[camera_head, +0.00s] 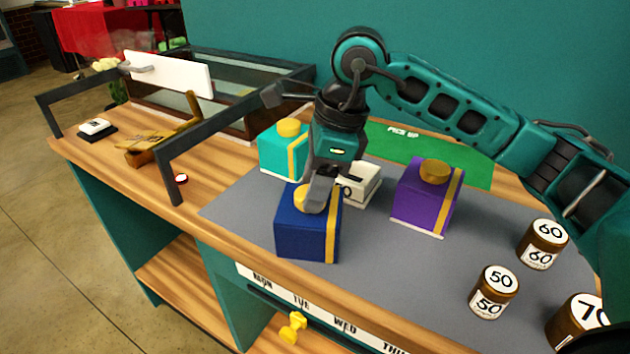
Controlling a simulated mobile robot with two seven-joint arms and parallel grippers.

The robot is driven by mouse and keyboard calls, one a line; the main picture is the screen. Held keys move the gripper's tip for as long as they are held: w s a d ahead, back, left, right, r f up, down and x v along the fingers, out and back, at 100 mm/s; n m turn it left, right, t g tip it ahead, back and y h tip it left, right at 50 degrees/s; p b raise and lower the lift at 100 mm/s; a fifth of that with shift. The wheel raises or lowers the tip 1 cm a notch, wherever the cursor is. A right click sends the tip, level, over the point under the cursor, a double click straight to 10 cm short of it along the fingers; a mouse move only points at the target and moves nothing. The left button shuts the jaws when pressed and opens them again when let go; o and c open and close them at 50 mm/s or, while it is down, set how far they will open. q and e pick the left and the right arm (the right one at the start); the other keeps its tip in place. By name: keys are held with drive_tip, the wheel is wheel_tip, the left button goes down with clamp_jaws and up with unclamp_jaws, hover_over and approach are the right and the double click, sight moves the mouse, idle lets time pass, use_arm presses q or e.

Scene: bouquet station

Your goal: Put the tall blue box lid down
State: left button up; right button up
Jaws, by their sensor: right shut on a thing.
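The tall blue lid (300,235) is a dark blue box shape with a gold stripe and a gold knob on top. It is upright at the front left of the grey mat, near its front edge. My right gripper (316,198) reaches down from above and is shut on the knob, partly hiding it. I cannot tell whether the lid's lower edge touches the mat or is just above it. My left gripper is not in view.
A turquoise box (280,155) and a white numbered block (360,185) stand just behind the blue lid. A purple box (424,205) stands to the right. Numbered brown jars (494,292) stand at the right. The grey mat (395,275) is bare in front of the purple box.

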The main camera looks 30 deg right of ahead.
drive_tip(key=shift+f, duration=0.2)
drive_tip(key=o, duration=1.3)
drive_tip(key=shift+r, duration=0.1)
drive_tip(key=v, duration=1.2)
drive_tip(key=shift+r+p, duration=0.15)
drive_tip(key=shift+p, duration=0.3)
